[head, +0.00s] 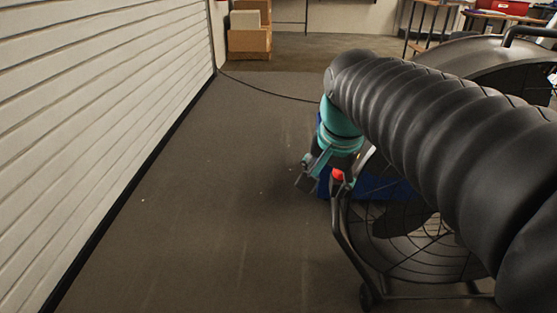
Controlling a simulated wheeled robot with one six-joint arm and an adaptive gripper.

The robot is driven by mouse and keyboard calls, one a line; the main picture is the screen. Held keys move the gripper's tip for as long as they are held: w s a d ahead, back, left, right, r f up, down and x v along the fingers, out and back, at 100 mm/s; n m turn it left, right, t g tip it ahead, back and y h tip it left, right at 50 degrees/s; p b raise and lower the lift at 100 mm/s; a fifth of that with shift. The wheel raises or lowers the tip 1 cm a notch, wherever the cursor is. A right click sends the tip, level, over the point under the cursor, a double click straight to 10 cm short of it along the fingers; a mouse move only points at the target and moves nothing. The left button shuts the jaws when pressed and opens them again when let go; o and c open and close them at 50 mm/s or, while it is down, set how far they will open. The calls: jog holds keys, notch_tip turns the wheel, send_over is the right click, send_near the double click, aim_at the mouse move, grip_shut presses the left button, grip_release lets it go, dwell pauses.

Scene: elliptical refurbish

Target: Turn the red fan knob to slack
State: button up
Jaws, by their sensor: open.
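The red fan knob (338,175) shows as a small red spot at the upper left of the fan's frame. The fan (430,248) is a large black round-caged floor fan on a tubular stand at the right, partly hidden behind my dark ribbed arm. My gripper (305,183) hangs from the teal wrist, just left of the knob and very close to it in the picture. The gripper is open. I cannot tell whether a finger touches the knob, and one finger is hard to make out.
A second black drum-shaped fan (475,60) stands behind my arm. A blue thing (385,187) lies behind the near fan. Cardboard boxes (249,40) stand at the back by the white slatted wall (100,90). A dark cable (265,90) crosses the floor. The floor at left is clear.

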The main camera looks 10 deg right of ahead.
jog(key=s+a+f+n+t, duration=0.1)
jog(key=s+a+f+n, duration=0.1)
jog(key=s+f+n, duration=0.2)
jog(key=s+n, duration=0.2)
jog(key=shift+s+a, duration=0.3)
jog(key=shift+s, duration=0.05)
jog(key=shift+o, duration=0.2)
jog(key=shift+f, duration=0.1)
